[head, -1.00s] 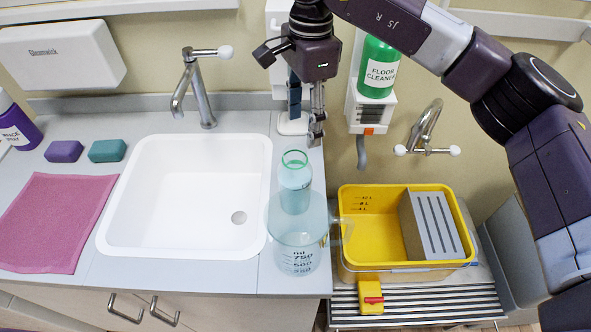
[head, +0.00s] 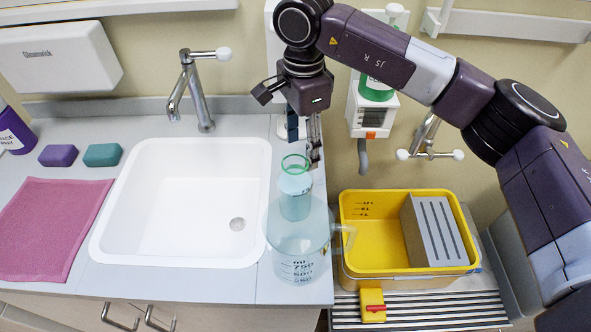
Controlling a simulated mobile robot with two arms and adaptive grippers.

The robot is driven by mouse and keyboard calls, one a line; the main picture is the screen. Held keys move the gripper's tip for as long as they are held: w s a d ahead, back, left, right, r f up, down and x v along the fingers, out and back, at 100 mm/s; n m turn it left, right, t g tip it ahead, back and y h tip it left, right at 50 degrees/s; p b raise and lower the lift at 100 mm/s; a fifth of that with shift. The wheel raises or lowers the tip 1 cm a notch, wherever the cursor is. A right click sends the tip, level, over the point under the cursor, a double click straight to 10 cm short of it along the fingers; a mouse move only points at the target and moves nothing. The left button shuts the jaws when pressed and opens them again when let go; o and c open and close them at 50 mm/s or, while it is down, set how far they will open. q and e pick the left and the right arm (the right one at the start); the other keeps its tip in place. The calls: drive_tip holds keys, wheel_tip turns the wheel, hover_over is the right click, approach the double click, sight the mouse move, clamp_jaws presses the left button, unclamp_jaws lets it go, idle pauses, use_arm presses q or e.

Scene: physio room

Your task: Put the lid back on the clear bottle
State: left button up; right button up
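The clear bottle (head: 299,242) stands upright at the right end of the counter, beside the sink. It has black volume marks, a narrower neck, a green ring at its top and a side spout pointing right. The top looks open, with no separate lid that I can make out. My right gripper (head: 314,160) points down, its fingertips just right of and apparently behind the bottle's top. Whether it touches the bottle, is open or holds something cannot be told from this side. My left gripper is not in view.
A white sink (head: 185,205) lies left of the bottle. A yellow bucket (head: 372,265) stands to its right, lower down. A wall dispenser with a green bottle (head: 376,88) is behind. A pink cloth (head: 50,228), purple block (head: 58,155) and teal block (head: 103,154) lie at left.

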drive_tip(key=shift+f, duration=1.2)
drive_tip(key=f+p, duration=0.1)
drive_tip(key=f, duration=0.1)
drive_tip(key=a+f+p, duration=0.1)
drive_tip(key=f, duration=0.1)
drive_tip(key=shift+w+f, duration=0.1)
drive_tip(key=shift+f, duration=0.5)
